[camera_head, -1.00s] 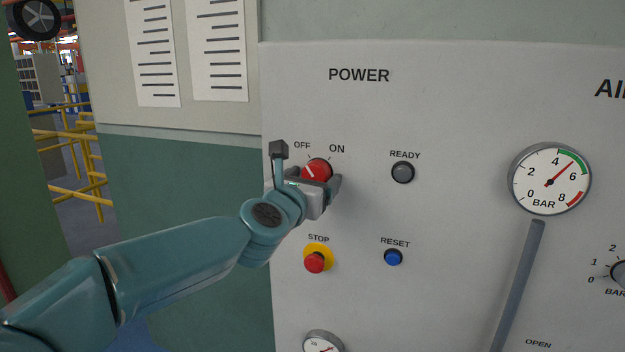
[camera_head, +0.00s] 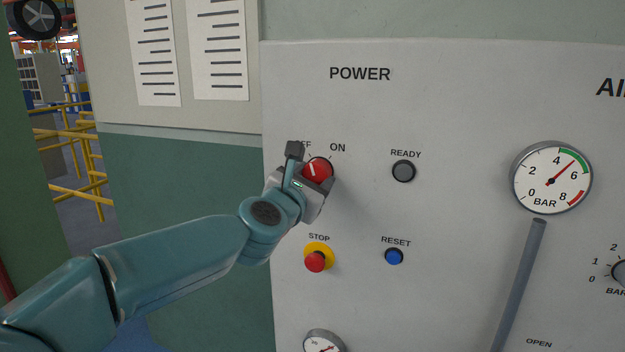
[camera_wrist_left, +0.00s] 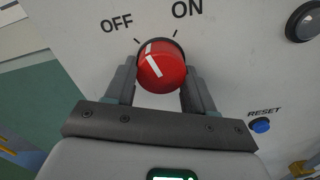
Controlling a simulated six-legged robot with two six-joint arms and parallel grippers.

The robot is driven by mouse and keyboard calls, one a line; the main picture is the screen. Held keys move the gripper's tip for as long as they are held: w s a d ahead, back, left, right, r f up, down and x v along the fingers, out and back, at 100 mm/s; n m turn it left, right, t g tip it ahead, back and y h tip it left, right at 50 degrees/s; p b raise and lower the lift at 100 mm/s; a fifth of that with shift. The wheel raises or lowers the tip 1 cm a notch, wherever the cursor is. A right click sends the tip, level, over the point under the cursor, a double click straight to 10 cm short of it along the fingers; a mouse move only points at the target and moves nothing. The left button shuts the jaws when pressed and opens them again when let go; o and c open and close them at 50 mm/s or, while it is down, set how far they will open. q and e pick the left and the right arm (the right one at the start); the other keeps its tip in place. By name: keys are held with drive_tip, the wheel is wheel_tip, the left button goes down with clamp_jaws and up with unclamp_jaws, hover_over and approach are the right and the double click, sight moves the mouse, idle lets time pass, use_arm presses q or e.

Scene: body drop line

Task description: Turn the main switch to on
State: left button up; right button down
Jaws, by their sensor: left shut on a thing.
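The main switch (camera_head: 319,169) is a round red knob with a white mark, under the POWER label on the grey panel (camera_head: 450,110). OFF is at its upper left and ON at its upper right. In the left wrist view the knob (camera_wrist_left: 162,72) shows its mark pointing up and left, nearer the OFF tick than the ON tick. My left gripper (camera_head: 314,172) is shut on the knob, one finger on each side. In the head view its upper finger partly covers the OFF label. My right gripper is in neither view.
The READY lamp (camera_head: 403,171) is dark, to the right of the knob. Below are the red STOP button (camera_head: 315,261) on a yellow collar and the blue RESET button (camera_head: 394,256). A pressure gauge (camera_head: 551,178) and a grey lever (camera_head: 518,285) are further right.

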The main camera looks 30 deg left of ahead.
use_arm(q)
drive_tip(key=m, duration=0.5)
drive_tip(key=shift+a+r+m, duration=0.15)
drive_tip(key=shift+m, duration=0.15)
drive_tip(key=shift+r+m+p, duration=0.1)
drive_tip(key=shift+m+p, duration=0.55)
drive_tip(key=shift+m, duration=1.65)
drive_tip(key=o, duration=1.1)
drive_tip(key=shift+c, duration=0.2)
drive_tip(key=shift+s, duration=0.15)
drive_tip(key=shift+s, duration=0.35)
drive_tip(key=p+v, duration=0.1)
drive_tip(key=v, duration=1.4)
drive_tip(key=shift+d, duration=0.25)
drive_tip(key=shift+s, duration=0.2)
